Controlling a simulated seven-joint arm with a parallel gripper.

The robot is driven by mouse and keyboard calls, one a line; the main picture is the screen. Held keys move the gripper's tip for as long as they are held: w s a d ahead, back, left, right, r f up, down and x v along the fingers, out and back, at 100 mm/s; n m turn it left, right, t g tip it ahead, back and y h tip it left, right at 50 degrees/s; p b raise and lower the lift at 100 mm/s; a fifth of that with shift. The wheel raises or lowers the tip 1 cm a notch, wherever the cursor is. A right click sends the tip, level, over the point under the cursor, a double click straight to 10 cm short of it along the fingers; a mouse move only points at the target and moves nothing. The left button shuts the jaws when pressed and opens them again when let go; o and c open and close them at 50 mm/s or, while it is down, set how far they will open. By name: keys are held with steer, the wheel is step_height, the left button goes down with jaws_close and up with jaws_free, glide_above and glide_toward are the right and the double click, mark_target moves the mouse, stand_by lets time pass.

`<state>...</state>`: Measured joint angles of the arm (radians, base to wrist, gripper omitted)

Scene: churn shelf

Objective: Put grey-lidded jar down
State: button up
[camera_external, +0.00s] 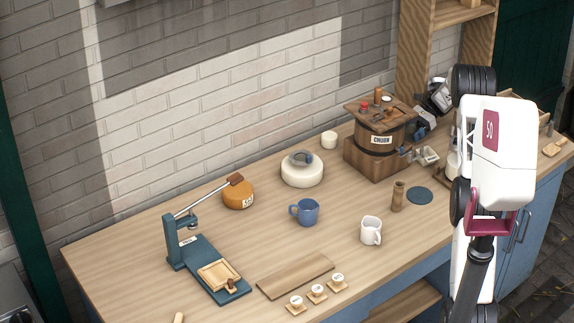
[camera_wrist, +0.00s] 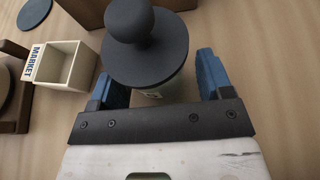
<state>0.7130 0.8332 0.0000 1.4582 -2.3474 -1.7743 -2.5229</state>
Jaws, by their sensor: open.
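The grey-lidded jar (camera_wrist: 148,42) shows in the wrist view with a dark round lid and a knob on top. Only a small part of its pale body (camera_wrist: 157,92) shows under the lid. My gripper (camera_wrist: 160,82) is open, with one blue finger on each side of the jar and a visible gap at the sides. The lid hides the jar's foot, so its contact with the wooden surface cannot be seen. In the external view my arm covers much of this area, and I cannot make out the jar clearly.
A cream box marked MARKET (camera_wrist: 64,68) stands left of the jar in the wrist view. A blue round mat (camera_external: 419,196), a wooden cup (camera_external: 398,196) and the churn (camera_external: 377,148) are nearby. Right of the jar the wood is bare in the wrist view.

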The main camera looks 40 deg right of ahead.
steer(key=shift+d+r, duration=0.25)
steer(key=shift+d, duration=0.4)
step_height(320, 180, up, 8)
steer(key=d, duration=0.1)
steer(key=shift+f, duration=0.2)
steer(key=shift+w, duration=0.1)
